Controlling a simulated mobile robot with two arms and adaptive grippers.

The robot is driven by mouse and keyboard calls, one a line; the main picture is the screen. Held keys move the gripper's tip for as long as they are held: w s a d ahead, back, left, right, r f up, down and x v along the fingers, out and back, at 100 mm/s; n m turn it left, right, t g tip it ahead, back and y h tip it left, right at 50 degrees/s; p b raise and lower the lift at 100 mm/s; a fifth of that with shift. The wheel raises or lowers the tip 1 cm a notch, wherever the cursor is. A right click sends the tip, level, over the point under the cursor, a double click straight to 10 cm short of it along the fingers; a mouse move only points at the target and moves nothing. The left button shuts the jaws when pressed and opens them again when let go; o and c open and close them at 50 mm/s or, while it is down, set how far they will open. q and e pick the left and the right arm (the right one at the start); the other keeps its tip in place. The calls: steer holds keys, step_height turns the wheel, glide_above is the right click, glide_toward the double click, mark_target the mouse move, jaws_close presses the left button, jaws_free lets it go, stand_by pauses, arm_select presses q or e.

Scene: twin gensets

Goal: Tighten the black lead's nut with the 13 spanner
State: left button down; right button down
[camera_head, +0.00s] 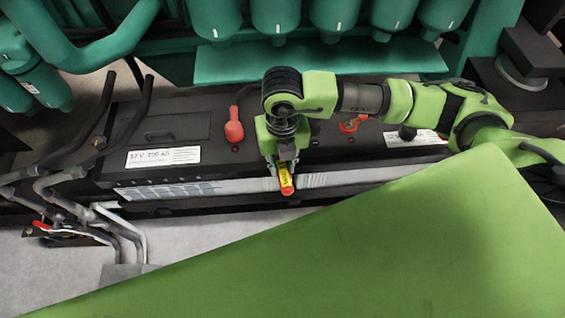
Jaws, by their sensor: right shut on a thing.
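My right gripper (286,162), on the lime-green arm from the right, is above the front edge of the battery (165,127). It is shut on a slim yellow tool with a red end (286,180), which points down toward the front edge. This may be the insulated 13 spanner; its jaws and size mark cannot be made out. Black leads (104,104) curve down at the left end of the battery. The black lead's nut cannot be picked out. My left gripper is not in view.
A red terminal boot (234,131) stands left of my right gripper; another red fitting (352,124) is right of it. Green engine parts (276,18) overhang behind. Grey pipes with a red-handled part (42,226) stand at the left. Floor shows at lower left.

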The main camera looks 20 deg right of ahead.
steer(key=shift+w+a+m, duration=0.15)
steer(key=shift+a+m, duration=0.75)
steer(key=shift+a, duration=0.1)
steer(key=shift+w+a+m, duration=0.35)
steer(key=shift+a+m, duration=0.45)
steer(key=shift+a, duration=0.2)
steer(key=shift+w+a+m, duration=0.6)
steer(key=shift+a+m, duration=0.25)
steer(key=shift+m, duration=0.15)
